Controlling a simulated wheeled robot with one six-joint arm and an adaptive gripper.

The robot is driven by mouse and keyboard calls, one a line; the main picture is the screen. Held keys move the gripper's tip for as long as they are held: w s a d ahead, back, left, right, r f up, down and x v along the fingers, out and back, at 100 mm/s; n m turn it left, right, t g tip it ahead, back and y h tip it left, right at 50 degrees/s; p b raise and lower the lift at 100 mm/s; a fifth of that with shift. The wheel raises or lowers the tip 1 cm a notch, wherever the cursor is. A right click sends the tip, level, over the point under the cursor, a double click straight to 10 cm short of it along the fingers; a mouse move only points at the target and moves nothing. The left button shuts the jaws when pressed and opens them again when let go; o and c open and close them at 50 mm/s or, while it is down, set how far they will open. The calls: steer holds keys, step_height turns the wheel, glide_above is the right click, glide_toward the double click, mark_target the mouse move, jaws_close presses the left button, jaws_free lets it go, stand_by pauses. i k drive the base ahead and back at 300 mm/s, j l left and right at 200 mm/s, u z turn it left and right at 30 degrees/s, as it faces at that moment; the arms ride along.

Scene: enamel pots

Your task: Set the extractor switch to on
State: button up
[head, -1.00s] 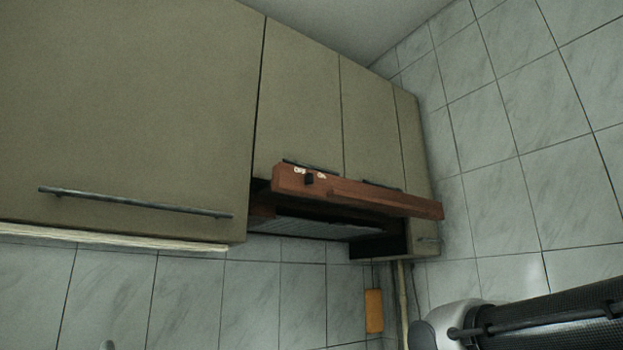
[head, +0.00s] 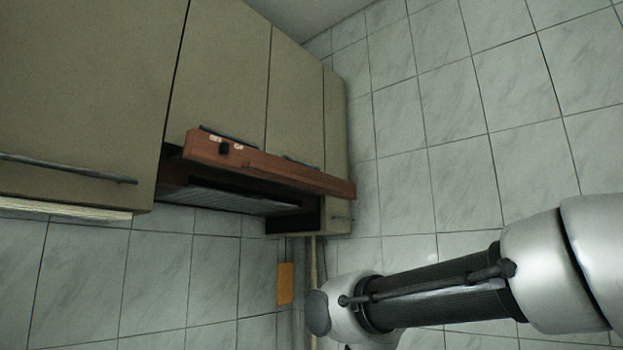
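The extractor hood (head: 290,176) is a reddish-brown wooden front with a dark underside, set below the wall cabinets left of centre in the head view. I cannot read the labels or tell the switch's setting. My arm reaches in from the right, below and to the right of the hood and apart from it. My gripper is not in view.
Beige wall cabinets (head: 80,80) with bar handles (head: 66,168) flank and top the hood. A tiled wall (head: 450,130) stands on the right. An orange object (head: 285,284) and a pale vertical pipe (head: 313,262) are below the hood. The space in front of the hood looks clear.

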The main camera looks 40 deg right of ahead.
mark_target(224, 147)
steer(key=j+u, duration=0.45)
steer(key=j, duration=1.55)
steer(key=k+l+z, duration=0.1)
steer(key=z, duration=0.3)
steer(key=l+z, duration=0.45)
steer(key=z, duration=0.3)
steer(key=k, duration=0.05)
